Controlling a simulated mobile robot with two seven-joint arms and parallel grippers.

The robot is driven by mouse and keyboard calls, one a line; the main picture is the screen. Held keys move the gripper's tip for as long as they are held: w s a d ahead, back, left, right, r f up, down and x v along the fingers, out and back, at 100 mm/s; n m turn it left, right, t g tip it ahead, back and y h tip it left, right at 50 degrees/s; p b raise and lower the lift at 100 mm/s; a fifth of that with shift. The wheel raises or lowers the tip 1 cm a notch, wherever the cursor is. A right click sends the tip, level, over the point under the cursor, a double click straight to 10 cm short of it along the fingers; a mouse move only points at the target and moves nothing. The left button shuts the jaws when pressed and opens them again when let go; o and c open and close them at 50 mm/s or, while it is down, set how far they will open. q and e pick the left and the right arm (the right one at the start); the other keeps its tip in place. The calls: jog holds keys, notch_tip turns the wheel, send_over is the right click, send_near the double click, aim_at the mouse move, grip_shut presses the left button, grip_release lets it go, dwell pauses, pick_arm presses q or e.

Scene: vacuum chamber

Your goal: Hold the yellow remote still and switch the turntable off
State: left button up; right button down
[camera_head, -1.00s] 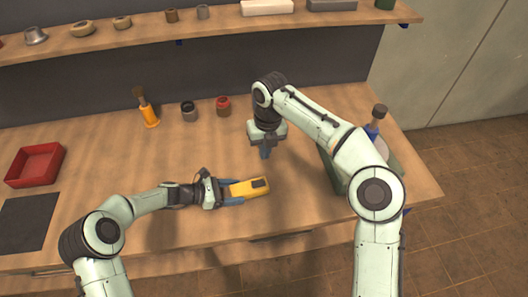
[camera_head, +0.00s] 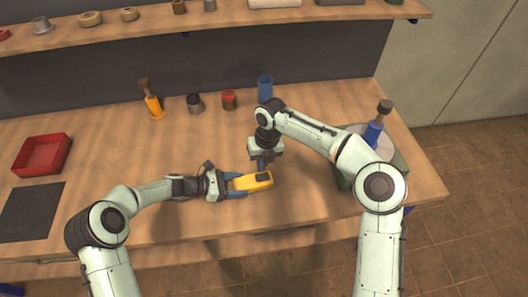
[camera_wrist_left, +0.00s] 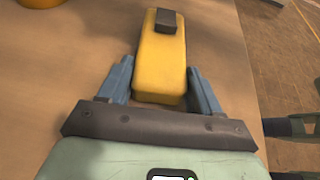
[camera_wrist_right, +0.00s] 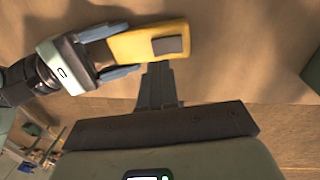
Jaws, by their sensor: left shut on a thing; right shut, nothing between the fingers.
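The yellow remote (camera_head: 250,184) has a dark raised pad (camera_head: 264,176) near its far end. My left gripper (camera_head: 236,184) is shut on the remote's near end; the left wrist view shows the remote (camera_wrist_left: 160,62) between its two blue fingers. My right gripper (camera_head: 263,166) is shut and empty, pointing down right beside the pad end. In the right wrist view its fingertips (camera_wrist_right: 158,66) are close to the remote's edge below the pad (camera_wrist_right: 167,45); I cannot tell whether they touch. The turntable (camera_head: 385,152), a pale disc on a green base, is partly hidden behind my right arm.
A blue bottle with a brown top (camera_head: 376,130) stands on the turntable. A blue cup (camera_head: 265,86), red cup (camera_head: 229,99), dark cup (camera_head: 194,103) and orange bottle (camera_head: 153,104) stand behind. A red tray (camera_head: 42,155) and dark mat (camera_head: 30,210) lie left.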

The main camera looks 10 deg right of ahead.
aim_at(260, 178)
jog(key=f, duration=0.4)
jog(key=shift+a+f, duration=0.3)
jog(key=shift+f, duration=0.1)
jog(key=shift+s+a+f+h, duration=0.1)
jog(key=shift+a+f+h, duration=0.15)
jog(key=shift+h, duration=0.15)
jog(key=shift+d, duration=0.25)
